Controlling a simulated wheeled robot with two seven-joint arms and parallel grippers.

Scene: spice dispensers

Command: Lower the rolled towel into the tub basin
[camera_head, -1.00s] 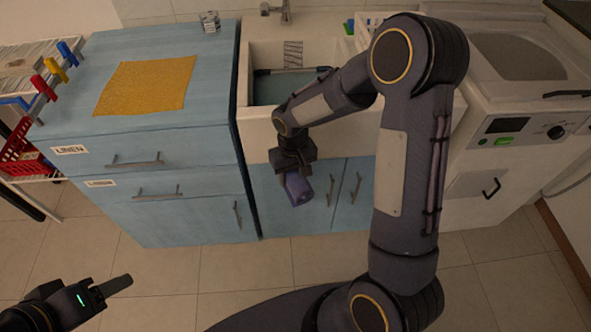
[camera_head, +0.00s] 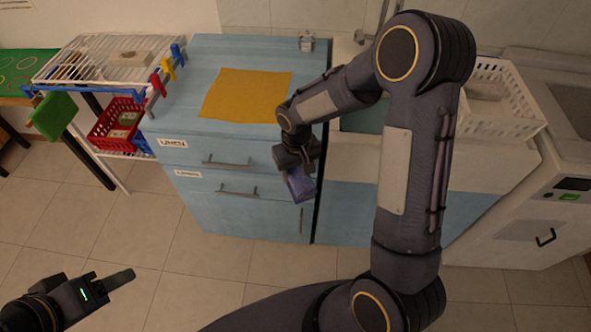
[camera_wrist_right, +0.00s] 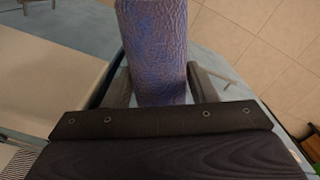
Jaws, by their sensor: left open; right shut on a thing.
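A rolled purple towel (camera_head: 299,185) is held by my right gripper (camera_head: 297,165), in front of the blue cabinet. In the right wrist view the towel (camera_wrist_right: 156,50) sits between the two fingers of my right gripper (camera_wrist_right: 160,88), which is shut on it. The tub basin (camera_head: 362,120) is behind my right forearm, which hides most of it; a strip of its inside shows. The towel is apart from the basin, in front and to its left. My left gripper (camera_head: 122,279) is at the lower left, open and empty, over the floor.
A yellow cloth (camera_head: 245,95) lies on the blue cabinet (camera_head: 205,60). A white wire rack (camera_head: 105,62) with coloured clips and a red basket (camera_head: 118,122) stand left. A white basket (camera_head: 500,100) is right of the basin, beside a white machine (camera_head: 520,225). Floor in front is clear.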

